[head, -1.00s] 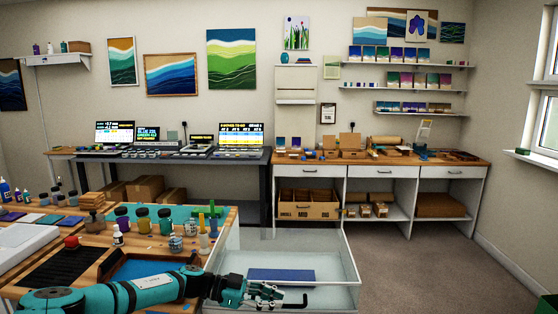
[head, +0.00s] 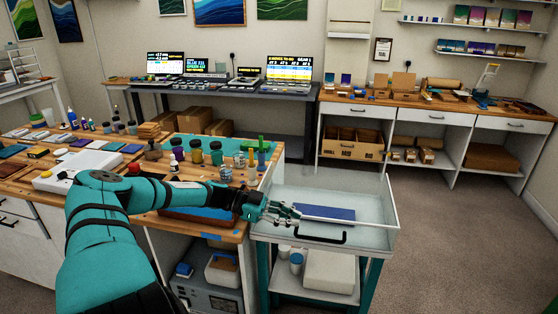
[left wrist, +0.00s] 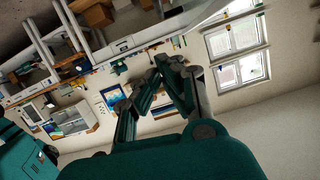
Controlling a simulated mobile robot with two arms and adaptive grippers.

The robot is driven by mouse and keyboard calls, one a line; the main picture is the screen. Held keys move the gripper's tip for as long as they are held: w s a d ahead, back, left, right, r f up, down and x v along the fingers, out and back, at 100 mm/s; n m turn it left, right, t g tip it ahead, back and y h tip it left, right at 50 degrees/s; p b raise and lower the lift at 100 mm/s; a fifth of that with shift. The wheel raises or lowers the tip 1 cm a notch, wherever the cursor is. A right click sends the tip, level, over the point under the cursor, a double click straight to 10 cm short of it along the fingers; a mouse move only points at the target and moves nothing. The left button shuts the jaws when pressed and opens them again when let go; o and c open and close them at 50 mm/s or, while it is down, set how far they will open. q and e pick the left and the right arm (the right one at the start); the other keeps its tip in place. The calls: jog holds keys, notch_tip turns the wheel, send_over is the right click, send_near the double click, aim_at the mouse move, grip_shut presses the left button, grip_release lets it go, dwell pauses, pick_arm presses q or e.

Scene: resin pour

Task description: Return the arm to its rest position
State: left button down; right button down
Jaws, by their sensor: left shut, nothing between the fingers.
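My left arm comes in from the left in the head view, in teal and black. Its gripper (head: 290,212) is over the left front part of a clear-walled cart (head: 385,240) beside the workbench. In the left wrist view the two fingers (left wrist: 165,72) meet at the tips with nothing between them. The gripper is shut and empty. A blue flat panel (head: 328,213) lies in the clear-walled box, just beyond the fingertips. My right gripper is in neither view.
The wooden workbench (head: 225,230) holds bottles, jars (head: 196,152) and a white board (head: 75,172) close around my arm. A back desk (head: 290,95) carries screens. A shelved counter (head: 440,108) stands at the back right. The floor (head: 450,230) to the right is clear.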

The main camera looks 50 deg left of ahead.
pick_arm(q)
jog(key=s+d+f+n+t+y, duration=0.25)
jog(key=d+f+n+y, duration=0.4)
jog(key=d+f, duration=1.25)
jog(key=s+d+r+n+g+y, duration=0.1)
jog(key=s+d+r+g+y, duration=0.1)
jog(key=s+d+g, duration=0.5)
jog(key=s+d+r+n+g+y, duration=0.1)
jog(key=s+d+r+g+y, duration=0.15)
jog(key=s, duration=0.85)
notch_tip(320, 180, down, 26)
jog(key=s+f, duration=0.1)
jog(key=s+a+f+g, duration=0.2)
jog(key=s+f, duration=1.4)
jog(key=shift+s+a+p, duration=0.3)
jog(key=shift+s, duration=0.1)
